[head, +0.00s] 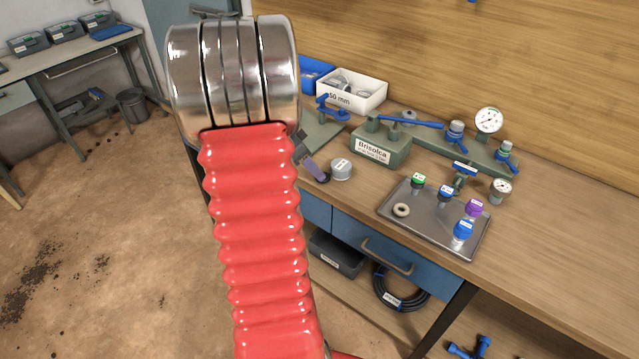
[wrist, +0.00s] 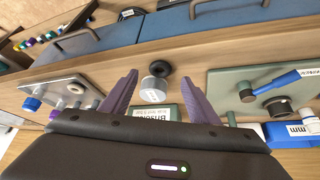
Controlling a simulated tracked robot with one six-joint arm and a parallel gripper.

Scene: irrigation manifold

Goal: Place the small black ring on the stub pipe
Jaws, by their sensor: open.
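The small black ring (wrist: 160,68) lies on the bench near its front edge, beside a grey-white cap (wrist: 155,90). In the head view, a dark edge by the purple finger seems to be the ring (head: 325,178), and the cap (head: 341,169) is just right of it. My gripper (wrist: 160,73) is open and empty, its purple fingers apart on either side of the ring in the picture; its height above the bench is unclear. A short dark upright on the green plate, probably the stub pipe (wrist: 247,93), stands right of the ring in the wrist view.
A blue-handled valve (head: 333,108) stands on the green plate. A metal tray (head: 425,235) holds a cream ring (head: 401,210) and several coloured-top fittings. A green block (head: 380,145) and a white bin (head: 352,92) stand behind.

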